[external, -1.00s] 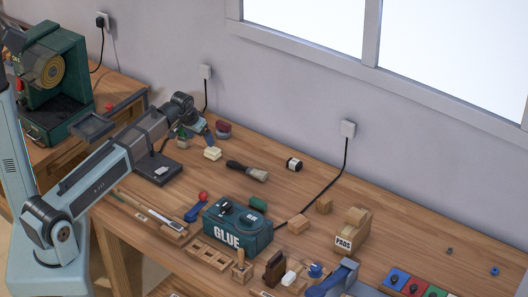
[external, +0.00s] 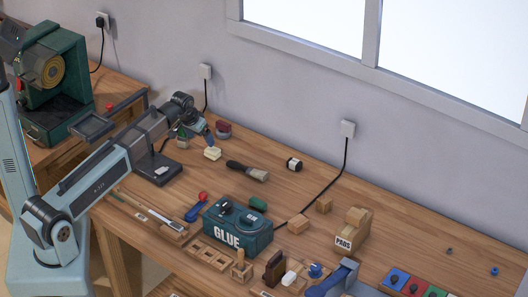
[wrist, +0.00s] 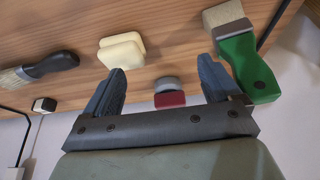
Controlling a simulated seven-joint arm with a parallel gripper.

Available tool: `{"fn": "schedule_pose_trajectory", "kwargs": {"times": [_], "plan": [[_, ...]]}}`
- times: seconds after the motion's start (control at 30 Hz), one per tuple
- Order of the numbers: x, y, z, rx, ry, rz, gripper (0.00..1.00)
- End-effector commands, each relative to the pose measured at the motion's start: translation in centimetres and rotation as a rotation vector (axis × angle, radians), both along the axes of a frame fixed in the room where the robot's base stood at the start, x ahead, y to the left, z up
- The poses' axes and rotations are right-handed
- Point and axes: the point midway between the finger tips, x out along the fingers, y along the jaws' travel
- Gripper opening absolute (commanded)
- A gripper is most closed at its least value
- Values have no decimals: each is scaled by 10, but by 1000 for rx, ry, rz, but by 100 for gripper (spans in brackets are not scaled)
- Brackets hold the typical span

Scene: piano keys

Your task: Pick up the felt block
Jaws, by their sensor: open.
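A block with a grey layer on a dark red layer (external: 223,130), which looks like the felt block, lies on the workbench near the wall. In the wrist view this block (wrist: 169,93) shows between my two blue fingers, nearer the picture's middle than either finger. My gripper (external: 204,132) is open and empty, just left of the block in the external view. In the wrist view my gripper (wrist: 162,75) has its fingers wide apart. I cannot tell the exact height between fingertips and block.
A cream block (wrist: 121,50) lies beside the left finger, and a green-handled brush (wrist: 248,65) is close to the right finger. The wall is close behind.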

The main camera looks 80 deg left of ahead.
Motion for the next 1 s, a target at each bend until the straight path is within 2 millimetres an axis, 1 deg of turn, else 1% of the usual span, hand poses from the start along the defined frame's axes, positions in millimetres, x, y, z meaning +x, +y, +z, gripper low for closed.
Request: {"fn": "schedule_pose_trajectory", "kwargs": {"times": [0.43,0.77,0.8,1.0], "plan": [[0,0,0,0,0,0,90],[0,0,0,0,0,0,59],[0,0,0,0,0,0,57],[0,0,0,0,0,-1,57]]}}
